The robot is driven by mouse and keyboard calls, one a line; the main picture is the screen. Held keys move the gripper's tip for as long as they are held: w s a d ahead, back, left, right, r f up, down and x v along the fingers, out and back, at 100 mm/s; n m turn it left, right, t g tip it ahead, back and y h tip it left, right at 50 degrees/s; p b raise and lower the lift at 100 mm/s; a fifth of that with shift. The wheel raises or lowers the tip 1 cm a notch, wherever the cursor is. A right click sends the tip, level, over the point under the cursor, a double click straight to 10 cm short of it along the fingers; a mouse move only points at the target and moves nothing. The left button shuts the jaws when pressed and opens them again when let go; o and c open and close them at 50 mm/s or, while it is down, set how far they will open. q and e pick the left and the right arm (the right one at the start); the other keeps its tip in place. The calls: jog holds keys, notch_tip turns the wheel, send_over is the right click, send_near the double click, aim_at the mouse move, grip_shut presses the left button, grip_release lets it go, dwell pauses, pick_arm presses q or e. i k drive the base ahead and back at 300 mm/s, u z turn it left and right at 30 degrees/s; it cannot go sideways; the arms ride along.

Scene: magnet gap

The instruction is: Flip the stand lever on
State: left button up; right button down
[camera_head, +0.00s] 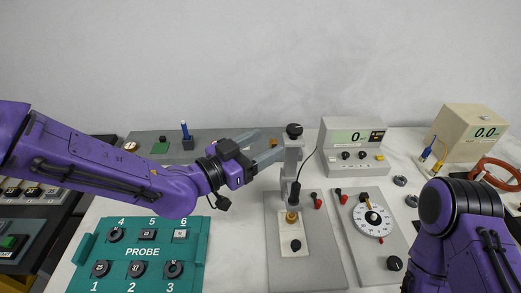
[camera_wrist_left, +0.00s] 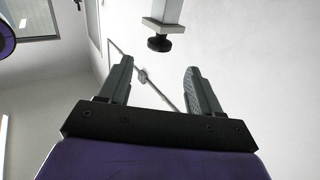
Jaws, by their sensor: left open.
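A grey upright stand (camera_head: 291,165) with a black knob (camera_head: 294,130) on top rises from a grey base plate (camera_head: 280,262) in the head view. I cannot tell for certain which part is the stand lever. My left gripper (camera_head: 265,147) is open, with its fingers pointing right toward the upper part of the stand. Contact with the stand is not clear in the head view. In the left wrist view the two fingers (camera_wrist_left: 157,85) are spread with nothing between them, and a black knob (camera_wrist_left: 160,44) on a grey post shows beyond them. My right gripper is out of view.
A teal PROBE box (camera_head: 137,270) with several knobs lies left of the stand. A panel with a blue upright piece (camera_head: 186,130) is behind. A meter (camera_head: 353,145) stands behind right, and a dial panel (camera_head: 380,250) lies right. A black cable hangs by the stand.

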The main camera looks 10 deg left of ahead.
aim_at(318, 203)
jog(key=k, duration=1)
